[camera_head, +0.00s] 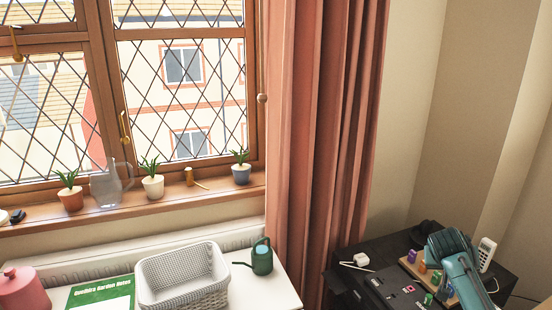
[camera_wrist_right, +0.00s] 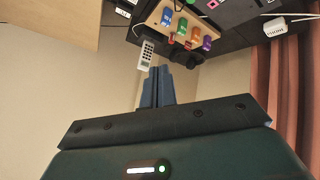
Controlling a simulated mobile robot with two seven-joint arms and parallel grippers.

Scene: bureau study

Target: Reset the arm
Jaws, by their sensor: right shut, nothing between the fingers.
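My right gripper (camera_wrist_right: 158,82) points away in the right wrist view, its two dark blue fingers together with nothing between them. In the head view my teal right arm comes in at the lower right, over the black desk (camera_head: 378,285), and covers part of what lies there. My left gripper is in neither view.
A white table holds a basket (camera_head: 180,295), green watering can (camera_head: 262,257) and green book (camera_head: 100,296). Potted plants and a glass jug (camera_head: 106,188) line the sill.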

